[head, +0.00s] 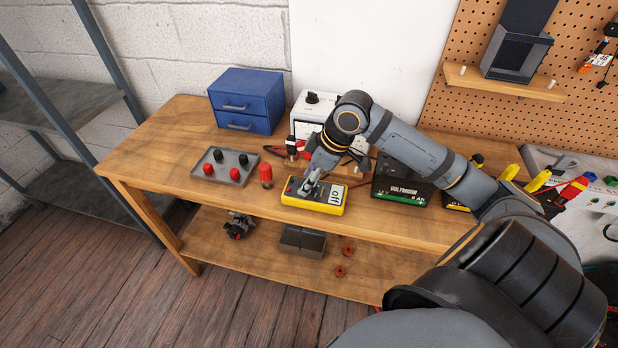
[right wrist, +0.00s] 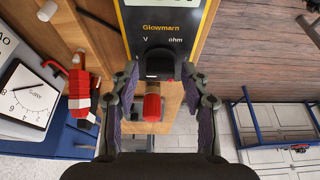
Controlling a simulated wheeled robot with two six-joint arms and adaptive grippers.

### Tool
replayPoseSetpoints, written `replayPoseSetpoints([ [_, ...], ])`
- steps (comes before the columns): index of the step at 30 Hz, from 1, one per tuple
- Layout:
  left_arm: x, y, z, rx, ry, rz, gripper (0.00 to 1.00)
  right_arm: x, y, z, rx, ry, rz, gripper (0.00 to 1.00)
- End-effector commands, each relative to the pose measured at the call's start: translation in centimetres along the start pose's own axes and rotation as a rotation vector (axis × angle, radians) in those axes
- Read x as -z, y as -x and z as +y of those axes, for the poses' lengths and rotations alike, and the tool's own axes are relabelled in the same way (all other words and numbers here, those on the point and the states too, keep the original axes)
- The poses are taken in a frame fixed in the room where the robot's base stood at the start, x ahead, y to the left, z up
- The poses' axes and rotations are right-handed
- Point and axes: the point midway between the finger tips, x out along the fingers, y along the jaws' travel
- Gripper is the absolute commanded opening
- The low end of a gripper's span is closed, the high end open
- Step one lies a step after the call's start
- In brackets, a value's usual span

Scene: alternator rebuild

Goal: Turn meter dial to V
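The yellow meter (head: 331,208) lies on the wooden bench, and its display reads "off" in the head view. The right wrist view shows its dark face (right wrist: 162,16) with the marks "V" and "ohm". The black dial (right wrist: 159,63) is below those marks, between the fingertips of my right gripper (right wrist: 160,70). The right gripper is open, one finger on each side of the dial, with a small gap visible on both sides. In the head view the right gripper (head: 309,184) is over the meter's left part and hides the dial. My left gripper is out of view.
A red cylinder (head: 266,176) stands left of the meter. Further left is a grey tray (head: 228,178) with red and black pieces. A blue drawer box (head: 246,101) and white device (head: 307,114) stand behind. A black battery (head: 398,187) is to the right.

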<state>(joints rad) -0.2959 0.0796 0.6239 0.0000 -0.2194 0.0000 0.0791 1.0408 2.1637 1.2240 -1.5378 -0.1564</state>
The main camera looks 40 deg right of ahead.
Motion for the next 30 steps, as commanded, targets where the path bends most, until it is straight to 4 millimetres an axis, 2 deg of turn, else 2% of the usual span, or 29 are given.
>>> replayPoseSetpoints([
  [1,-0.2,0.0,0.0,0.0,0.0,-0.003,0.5,0.0,0.0,0.0,0.0,0.0,0.0,0.35],
  [9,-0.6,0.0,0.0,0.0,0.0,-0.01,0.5,0.0,0.0,0.0,0.0,0.0,0.0,0.0],
  [20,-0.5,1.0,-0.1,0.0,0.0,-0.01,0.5,0.1,0.2,-0.1,-0.022,-0.059,0.0,0.0],
  [30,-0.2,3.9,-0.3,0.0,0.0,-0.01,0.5,0.3,0.3,-0.4,-0.118,-0.304,0.003,0.0],
])
